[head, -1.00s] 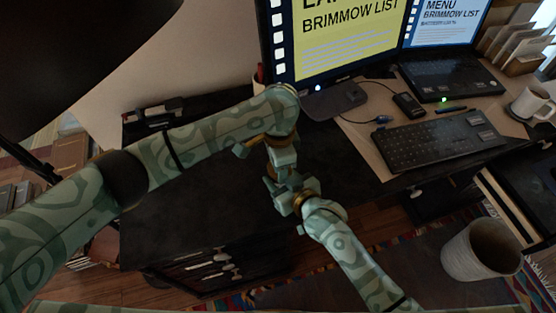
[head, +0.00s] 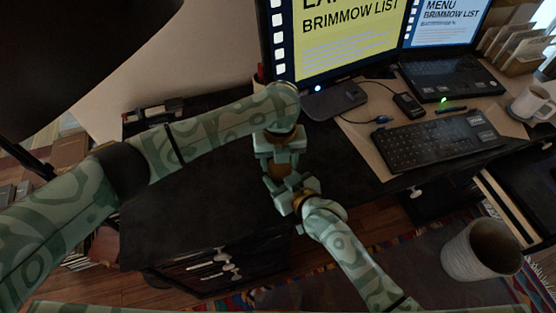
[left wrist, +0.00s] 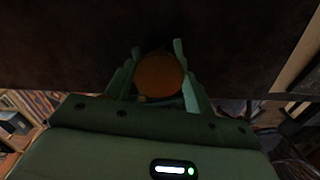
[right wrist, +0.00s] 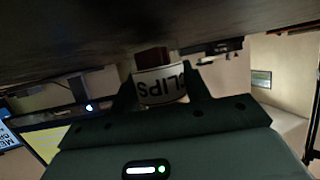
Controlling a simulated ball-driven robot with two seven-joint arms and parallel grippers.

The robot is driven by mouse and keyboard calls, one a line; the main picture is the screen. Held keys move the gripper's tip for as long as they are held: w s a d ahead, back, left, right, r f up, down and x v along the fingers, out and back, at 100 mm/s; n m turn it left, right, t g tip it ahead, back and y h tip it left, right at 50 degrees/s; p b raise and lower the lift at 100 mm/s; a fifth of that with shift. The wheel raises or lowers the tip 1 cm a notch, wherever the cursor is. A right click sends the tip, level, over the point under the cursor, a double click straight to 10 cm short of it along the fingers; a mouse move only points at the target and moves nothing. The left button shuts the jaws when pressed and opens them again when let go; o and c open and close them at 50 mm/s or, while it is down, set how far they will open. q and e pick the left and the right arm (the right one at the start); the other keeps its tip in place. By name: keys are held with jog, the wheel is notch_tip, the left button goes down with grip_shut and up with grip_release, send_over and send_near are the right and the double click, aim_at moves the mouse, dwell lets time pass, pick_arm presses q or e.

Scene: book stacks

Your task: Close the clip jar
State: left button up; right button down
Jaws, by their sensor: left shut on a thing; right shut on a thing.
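The clip jar shows in the right wrist view as a white band (right wrist: 161,86) with upside-down letters reading CLIPS, and a dark reddish-brown part (right wrist: 152,58) at its picture-top end. My right gripper (right wrist: 160,78) is shut on the jar, one finger on each side. In the left wrist view a round orange-brown lid (left wrist: 160,76) lies between the fingers of my left gripper (left wrist: 157,60), which is shut on it. In the head view my left gripper (head: 277,160) is just above my right gripper (head: 288,192). They hide most of the jar, and I cannot tell how the lid sits.
The dark desk (head: 215,195) is bare to the left of the grippers.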

pick_arm(q)
jog(key=m, duration=0.4)
jog(key=shift+s+d+f, duration=0.15)
jog(key=o, duration=1)
jog(key=shift+c, duration=0.2)
jog(key=shift+r, duration=2.4)
jog(key=shift+c, duration=0.5)
